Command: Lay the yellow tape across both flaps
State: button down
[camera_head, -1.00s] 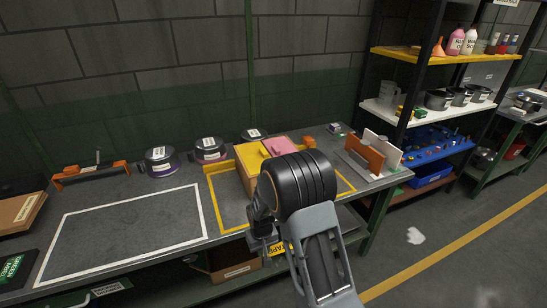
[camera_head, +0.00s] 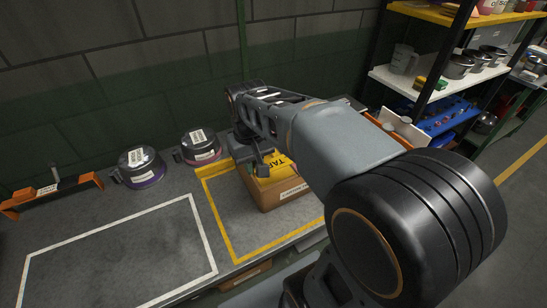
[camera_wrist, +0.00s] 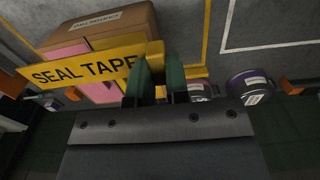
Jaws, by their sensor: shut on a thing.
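The yellow tape (camera_wrist: 78,72), a flat strip lettered SEAL TAPE, is held by my gripper (camera_wrist: 160,76), whose green fingers are shut on it near its right end in the wrist view. In the head view the tape (camera_head: 281,168) shows over the top of the brown cardboard box (camera_head: 283,191), partly hidden by my arm. The box also shows in the wrist view (camera_wrist: 118,22), with a pink flap (camera_wrist: 68,50) and a yellow flap (camera_wrist: 128,41) behind the tape. I cannot tell whether the tape touches the flaps.
The box stands inside a yellow outline (camera_head: 219,222) on the grey bench. A white outlined area (camera_head: 120,250) to its left is clear. Lidded pots (camera_head: 140,167) (camera_head: 199,147) and an orange hanger (camera_head: 50,193) stand along the back. A shelf (camera_head: 440,85) is at right.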

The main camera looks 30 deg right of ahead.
jog(key=w+d+f+p, duration=0.2)
jog(key=w+d+f, duration=0.6)
jog(key=shift+d, duration=0.1)
jog(key=shift+w+d+f, duration=0.1)
jog(key=shift+d+f, duration=0.05)
jog(key=shift+f, duration=0.25)
notch_tip(320, 180, down, 2)
jog(key=shift+w+d+f, duration=0.1)
jog(key=shift+f, duration=0.55)
jog(key=shift+f, duration=0.1)
jog(key=shift+f+b, duration=0.35)
jog(key=shift+f, duration=0.2)
jog(key=c, duration=1.1)
grip_release()
